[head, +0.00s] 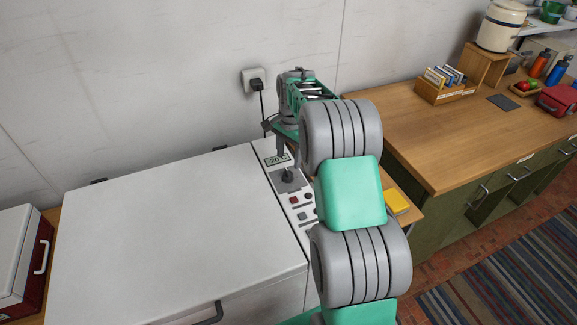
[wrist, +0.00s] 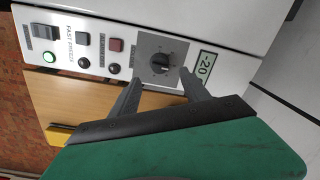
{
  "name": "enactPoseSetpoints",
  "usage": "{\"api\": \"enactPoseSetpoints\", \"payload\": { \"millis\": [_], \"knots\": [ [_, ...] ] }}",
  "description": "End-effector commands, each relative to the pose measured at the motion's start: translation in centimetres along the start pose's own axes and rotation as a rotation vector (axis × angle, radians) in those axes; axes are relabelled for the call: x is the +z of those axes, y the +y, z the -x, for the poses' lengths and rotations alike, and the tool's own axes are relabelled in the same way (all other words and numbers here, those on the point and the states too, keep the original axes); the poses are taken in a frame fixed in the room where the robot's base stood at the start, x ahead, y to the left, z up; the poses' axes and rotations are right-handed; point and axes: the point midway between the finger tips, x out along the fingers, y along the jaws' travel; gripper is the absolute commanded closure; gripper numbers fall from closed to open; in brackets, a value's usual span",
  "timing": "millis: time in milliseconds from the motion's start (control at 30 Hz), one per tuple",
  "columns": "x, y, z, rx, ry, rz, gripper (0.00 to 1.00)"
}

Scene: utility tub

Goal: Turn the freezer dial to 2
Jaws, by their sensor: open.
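The freezer dial (head: 288,175) is a dark round knob on a grey square plate, on the white control strip at the chest freezer's right side. In the wrist view the dial (wrist: 160,62) sits just beyond the fingertips, roughly centred between them; its scale numbers are too small to read. My gripper (head: 286,155) is open and empty, above the strip near the dial. In the wrist view both fingers of my gripper (wrist: 161,78) are apart, one on each side of the dial's near edge. I cannot tell whether they touch the panel. A display (wrist: 206,64) next to the dial reads -20.
The freezer lid (head: 170,240) is closed. A red button (wrist: 116,45), dark buttons and a green lamp (wrist: 49,57) line the strip. A plug and socket (head: 255,82) are on the wall behind. A yellow item (head: 397,201) lies on the wooden surface at right.

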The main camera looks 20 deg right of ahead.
Motion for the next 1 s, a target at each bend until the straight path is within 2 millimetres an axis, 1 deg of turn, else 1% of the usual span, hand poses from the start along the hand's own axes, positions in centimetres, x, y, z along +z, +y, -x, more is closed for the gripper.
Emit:
{"api": "enactPoseSetpoints", "payload": {
  "millis": [300,400,500,700,1000],
  "knots": [
    [0.0,0.1,-5.5,0.002,-0.001,-0.002,0.45],
    [0.0,0.1,-6.7,0.001,0.000,-0.001,0.45],
    [0.0,0.1,-7.3,0.000,0.001,0.000,0.45],
    [0.0,0.1,-7.3,-0.001,0.001,0.000,0.45],
    [0.0,0.1,-7.3,-0.001,0.001,0.001,0.70]
  ]
}}
